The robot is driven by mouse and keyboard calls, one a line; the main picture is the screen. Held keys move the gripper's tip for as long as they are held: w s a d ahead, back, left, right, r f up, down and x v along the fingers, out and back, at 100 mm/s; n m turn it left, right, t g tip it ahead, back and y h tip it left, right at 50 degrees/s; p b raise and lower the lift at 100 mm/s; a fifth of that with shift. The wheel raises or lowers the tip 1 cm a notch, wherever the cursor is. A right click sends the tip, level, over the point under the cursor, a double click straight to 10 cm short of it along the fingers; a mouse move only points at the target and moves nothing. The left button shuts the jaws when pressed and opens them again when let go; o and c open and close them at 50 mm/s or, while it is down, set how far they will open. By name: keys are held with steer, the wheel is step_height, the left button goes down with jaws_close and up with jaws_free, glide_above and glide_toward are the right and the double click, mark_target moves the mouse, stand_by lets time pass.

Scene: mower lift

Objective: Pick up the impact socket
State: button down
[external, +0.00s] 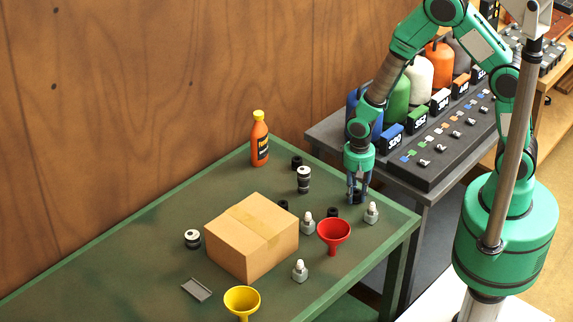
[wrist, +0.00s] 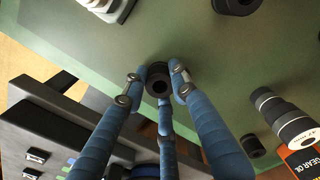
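My gripper (external: 357,196) points down at the far right part of the green workbench, near its edge. A dark, round, hollow impact socket (wrist: 158,84) sits between its blue fingers in the wrist view. The fingertips (wrist: 158,80) close around the socket and appear to touch it from the sides. In the external view the fingers mostly hide this socket, and I cannot tell whether it rests on the bench. Other black socket-like pieces stand nearby: one behind (external: 297,162), one near the box (external: 283,205) and one by the red funnel (external: 332,211).
A cardboard box (external: 252,237), a red funnel (external: 334,234) and a yellow funnel (external: 241,301) occupy the bench (external: 130,255). A small bottle (external: 371,213) stands close to my gripper. A dark rack with colored jugs (external: 443,140) is just right. The bench's left part is clear.

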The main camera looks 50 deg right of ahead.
mark_target(356, 192)
steer(key=shift+r, duration=0.2)
steer(key=shift+r+p, duration=0.3)
steer(key=shift+r, duration=0.35)
step_height(356, 192, up, 2)
steer(key=shift+r+p, duration=0.2)
steer(key=shift+p, duration=0.15)
steer(key=s+d, duration=0.2)
steer(key=s, duration=0.3)
steer(key=s+d+p, duration=0.1)
steer(key=s, duration=0.4)
steer(key=s+d+r+p, duration=0.1)
steer(key=s+d, duration=0.1)
steer(key=s, duration=0.3)
steer(key=shift+d, duration=0.35)
steer(key=shift+w, duration=0.1)
